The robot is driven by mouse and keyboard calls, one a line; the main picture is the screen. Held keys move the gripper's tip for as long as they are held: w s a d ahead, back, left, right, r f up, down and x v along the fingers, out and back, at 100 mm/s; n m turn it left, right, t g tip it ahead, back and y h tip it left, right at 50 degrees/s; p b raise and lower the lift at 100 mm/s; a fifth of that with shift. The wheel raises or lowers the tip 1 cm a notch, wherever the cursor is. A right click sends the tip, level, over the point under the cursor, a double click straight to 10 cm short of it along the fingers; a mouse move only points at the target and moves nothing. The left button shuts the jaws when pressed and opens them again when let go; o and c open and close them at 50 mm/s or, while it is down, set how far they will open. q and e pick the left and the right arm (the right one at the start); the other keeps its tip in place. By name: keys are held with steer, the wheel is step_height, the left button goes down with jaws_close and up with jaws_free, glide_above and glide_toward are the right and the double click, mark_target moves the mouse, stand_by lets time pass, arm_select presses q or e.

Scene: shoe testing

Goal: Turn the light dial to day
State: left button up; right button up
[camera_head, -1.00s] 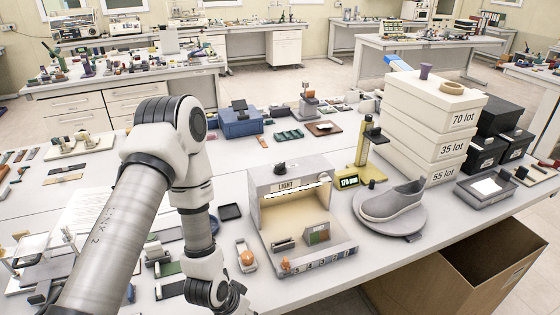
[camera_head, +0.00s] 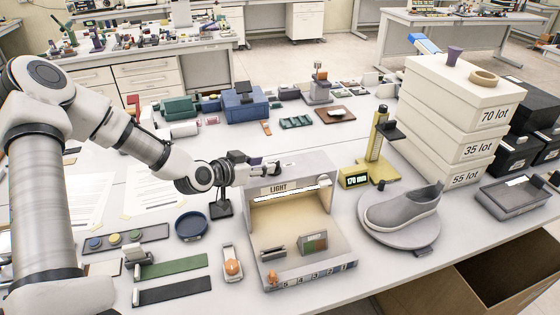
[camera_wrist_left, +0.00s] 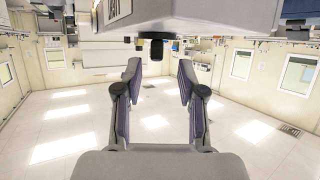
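The light box (camera_head: 262,232) stands near the middle of the table, with a LIGHT label (camera_head: 278,188) above its warm-lit opening. My left gripper (camera_head: 284,168) reaches in from the left, level, at the top of the box. In the left wrist view, which looks upside down, the box (camera_wrist_left: 200,15) fills the top. A dark dial (camera_wrist_left: 157,48) projects from it, centred between and just beyond the two spread fingertips of the left gripper (camera_wrist_left: 159,68). No contact shows. In the head view the dial is hard to tell from the gripper. My right gripper is out of view.
A yellow gauge stand (camera_head: 376,150) and a grey shoe (camera_head: 403,208) on a round plate stand right of the box. Stacked lot boxes (camera_head: 450,125) rise behind them. A small tray with an orange ball (camera_head: 232,267) lies left of the box.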

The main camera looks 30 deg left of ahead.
mark_target(275, 161)
arm_select(q)
steer(key=shift+w+d+f, duration=0.1)
steer(key=shift+d, duration=0.1)
steer(key=shift+w+d, duration=0.15)
steer(key=shift+w, duration=0.05)
steer(key=x, duration=0.5)
steer(key=shift+f, duration=0.1)
steer(key=shift+s+a+r, duration=0.2)
steer(key=shift+s+r, duration=0.1)
steer(key=shift+s, duration=0.15)
steer(key=shift+c, duration=1)
steer(key=shift+s+r, duration=0.1)
steer(key=shift+s, duration=0.1)
jaws_close()
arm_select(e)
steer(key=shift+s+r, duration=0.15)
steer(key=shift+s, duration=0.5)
